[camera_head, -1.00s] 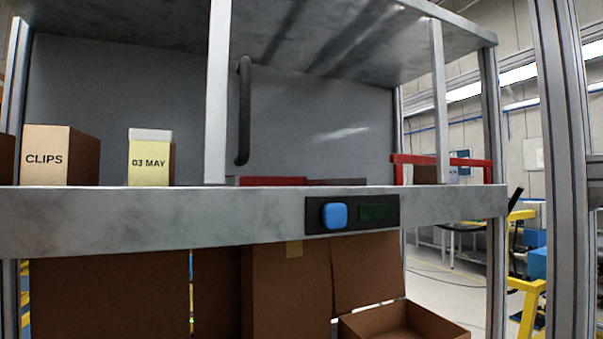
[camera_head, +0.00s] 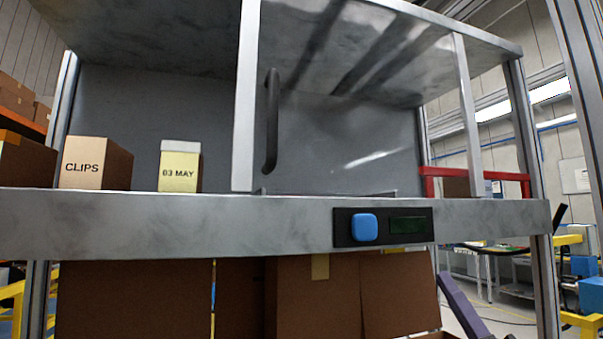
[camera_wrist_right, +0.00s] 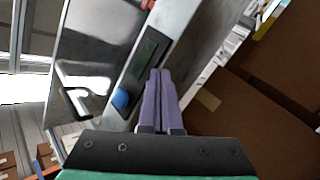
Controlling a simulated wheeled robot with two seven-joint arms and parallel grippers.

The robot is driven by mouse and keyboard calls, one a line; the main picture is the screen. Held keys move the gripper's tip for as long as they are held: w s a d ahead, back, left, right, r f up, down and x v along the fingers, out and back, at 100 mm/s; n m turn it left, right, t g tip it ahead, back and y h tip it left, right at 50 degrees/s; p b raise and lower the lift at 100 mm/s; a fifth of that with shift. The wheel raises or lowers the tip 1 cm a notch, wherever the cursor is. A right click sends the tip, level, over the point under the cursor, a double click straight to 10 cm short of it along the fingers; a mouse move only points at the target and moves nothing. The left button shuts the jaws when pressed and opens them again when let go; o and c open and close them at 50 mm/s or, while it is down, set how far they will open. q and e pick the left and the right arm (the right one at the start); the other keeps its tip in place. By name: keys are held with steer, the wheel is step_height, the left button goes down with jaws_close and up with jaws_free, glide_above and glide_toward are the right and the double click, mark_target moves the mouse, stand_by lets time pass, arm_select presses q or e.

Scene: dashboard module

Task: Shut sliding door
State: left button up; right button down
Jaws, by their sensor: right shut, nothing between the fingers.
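The sliding door is a clear pane in a pale metal frame (camera_head: 247,110), with a dark vertical handle (camera_head: 271,120) near its left edge. It covers the right part of the shelf unit; the left part stands open. The handle also shows in the right wrist view (camera_wrist_right: 76,103), at the left. My right gripper (camera_head: 450,290), with purple fingers, is low at the right in the head view, below the shelf front and apart from the handle. Its fingers (camera_wrist_right: 160,75) are shut and empty. My left gripper is not in view.
A box marked CLIPS (camera_head: 88,164) and a yellow 03 MAY box (camera_head: 179,170) stand in the open left part. A blue button (camera_head: 364,227) sits on the shelf front (camera_head: 200,232). Brown cardboard boxes (camera_head: 135,305) are below. A red frame (camera_head: 428,184) is at the right.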

steer(key=s+a+r+n+g+y, duration=0.5)
steer(key=r+n+y, duration=0.4)
steer(key=n+y, duration=0.55)
steer(key=n+g+h, duration=0.5)
steer(key=n+g, duration=0.4)
steer(key=n, duration=1.6)
glide_toward(301, 170)
steer(key=shift+m+g+y, duration=0.25)
steer(key=shift+g, duration=0.05)
steer(key=a+p, duration=0.4)
steer(key=a, duration=0.1)
steer(key=s+a+p, duration=0.1)
steer(key=a+p, duration=0.1)
steer(key=shift+a+r, duration=0.1)
steer(key=shift+a, duration=0.15)
